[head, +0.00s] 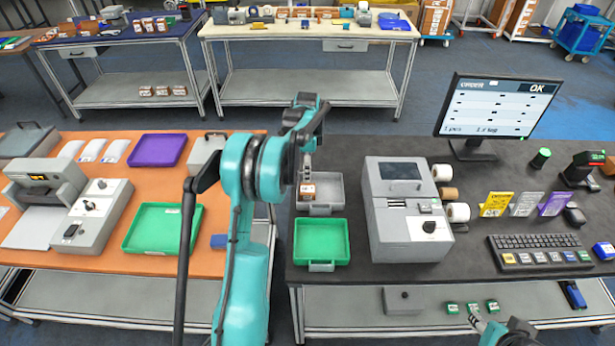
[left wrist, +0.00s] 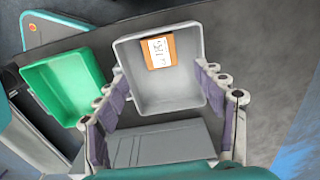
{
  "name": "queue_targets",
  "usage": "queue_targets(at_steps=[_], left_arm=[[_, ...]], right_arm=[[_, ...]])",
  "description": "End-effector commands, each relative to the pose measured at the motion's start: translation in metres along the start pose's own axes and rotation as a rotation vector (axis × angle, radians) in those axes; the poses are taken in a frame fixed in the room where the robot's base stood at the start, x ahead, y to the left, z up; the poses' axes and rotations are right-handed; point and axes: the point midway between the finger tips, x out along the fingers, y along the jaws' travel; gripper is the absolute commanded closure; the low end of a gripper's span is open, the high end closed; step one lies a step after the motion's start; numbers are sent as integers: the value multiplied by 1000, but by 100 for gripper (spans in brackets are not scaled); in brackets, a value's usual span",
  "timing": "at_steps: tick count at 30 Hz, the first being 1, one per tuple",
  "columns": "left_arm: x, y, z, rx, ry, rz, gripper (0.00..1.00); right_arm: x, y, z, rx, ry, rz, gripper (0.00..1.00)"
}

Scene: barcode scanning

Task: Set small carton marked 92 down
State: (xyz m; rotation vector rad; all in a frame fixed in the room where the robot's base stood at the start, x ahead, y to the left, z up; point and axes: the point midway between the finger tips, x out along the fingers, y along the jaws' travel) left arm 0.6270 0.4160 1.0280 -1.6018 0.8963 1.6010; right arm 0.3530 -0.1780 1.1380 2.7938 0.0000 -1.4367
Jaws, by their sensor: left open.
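A small brown carton (head: 307,192) with a white label lies in the grey tray (head: 332,182) at the left of the dark table. The left wrist view shows the carton (left wrist: 160,51) against the far inner part of the tray (left wrist: 193,82), label up; its number is too small to read. My left gripper (head: 307,176) is above the tray at the carton. In the left wrist view its fingers (left wrist: 160,75) are spread wide, with the carton apart from both. My right gripper (head: 476,318) shows at the bottom edge; its fingers are too small to judge.
A green tray (head: 311,262) stands in front of the grey tray. A grey label printer (head: 405,210) stands to its right, with a keyboard (head: 540,252) and monitor (head: 500,107) beyond. The orange table (head: 75,277) lies left, across a gap.

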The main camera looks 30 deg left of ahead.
Motion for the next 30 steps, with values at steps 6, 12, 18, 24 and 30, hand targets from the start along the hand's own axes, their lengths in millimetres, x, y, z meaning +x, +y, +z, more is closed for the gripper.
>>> queue_targets(at_steps=[6,12,18,24,30], left_arm=[[-24,2,-2,-5,1,-4,30],[-69,39,-24,-116,21,-72,30],[-126,118,-52,-336,96,-188,30],[-152,207,-65,-558,220,-277,30],[-146,290,-66,-771,379,-323,30]], right_arm=[[-3,0,-2,0,0,0,60],[-3,0,-2,0,0,0,60],[-3,0,-2,0,0,0,60],[-3,0,-2,0,0,0,60],[-3,0,-2,0,0,0,60]])
